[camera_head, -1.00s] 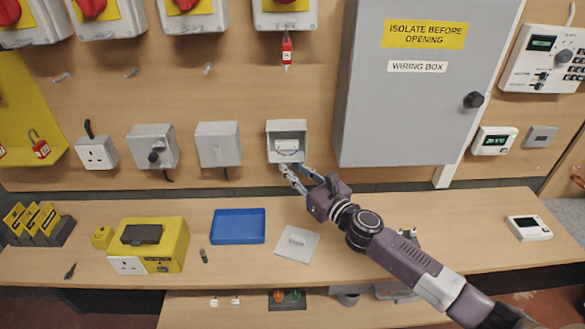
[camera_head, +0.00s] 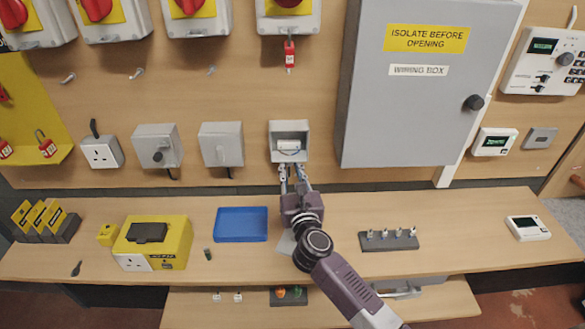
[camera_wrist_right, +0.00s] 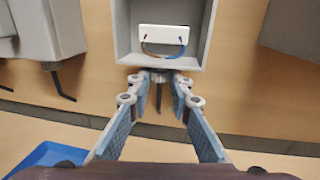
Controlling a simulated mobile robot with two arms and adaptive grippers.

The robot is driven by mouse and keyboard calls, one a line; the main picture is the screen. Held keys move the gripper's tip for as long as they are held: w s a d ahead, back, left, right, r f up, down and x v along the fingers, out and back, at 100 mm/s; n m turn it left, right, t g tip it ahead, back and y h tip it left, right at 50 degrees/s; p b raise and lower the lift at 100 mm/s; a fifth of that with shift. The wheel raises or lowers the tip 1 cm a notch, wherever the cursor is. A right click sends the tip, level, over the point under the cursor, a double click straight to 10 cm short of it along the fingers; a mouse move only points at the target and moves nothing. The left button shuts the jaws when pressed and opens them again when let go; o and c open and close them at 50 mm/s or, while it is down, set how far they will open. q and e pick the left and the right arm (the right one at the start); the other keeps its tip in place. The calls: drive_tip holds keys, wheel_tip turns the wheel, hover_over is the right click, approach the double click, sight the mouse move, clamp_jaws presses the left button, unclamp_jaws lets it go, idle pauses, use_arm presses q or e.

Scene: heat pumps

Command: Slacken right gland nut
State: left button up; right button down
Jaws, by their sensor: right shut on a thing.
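The open grey box (camera_head: 289,127) on the wall holds a white terminal block (camera_head: 289,146) with blue and brown wires. It also shows at the top of the wrist view (camera_wrist_right: 122,35). A dark gland nut (camera_wrist_right: 161,75) sits under its bottom wall, with a black cable stub hanging below. My right gripper (camera_head: 292,170) comes up from below, and in the wrist view its fingertips (camera_wrist_right: 161,84) are on either side of the nut, shut on it. The fingertips partly hide the nut. My left gripper is not in view.
A large grey wiring box (camera_head: 425,110) juts out to the right. On the bench are a blue tray (camera_head: 241,225), a yellow tester (camera_head: 172,240) and a dark rack (camera_head: 375,243) with several small fittings. A pale cover plate (camera_head: 286,243) is mostly behind my arm.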

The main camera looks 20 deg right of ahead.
drive_tip(key=h, duration=0.1)
drive_tip(key=m+h+b, duration=0.2)
drive_tip(key=shift+w+a+g+h, duration=0.1)
drive_tip(key=shift+a+g+h, duration=0.2)
drive_tip(key=shift+g, duration=0.1)
drive_tip(key=c, duration=1.7)
unclamp_jaws()
drive_tip(key=shift+c, duration=0.2)
drive_tip(key=shift+s+a, duration=0.15)
drive_tip(key=shift+s, duration=0.3)
drive_tip(key=v, duration=1.1)
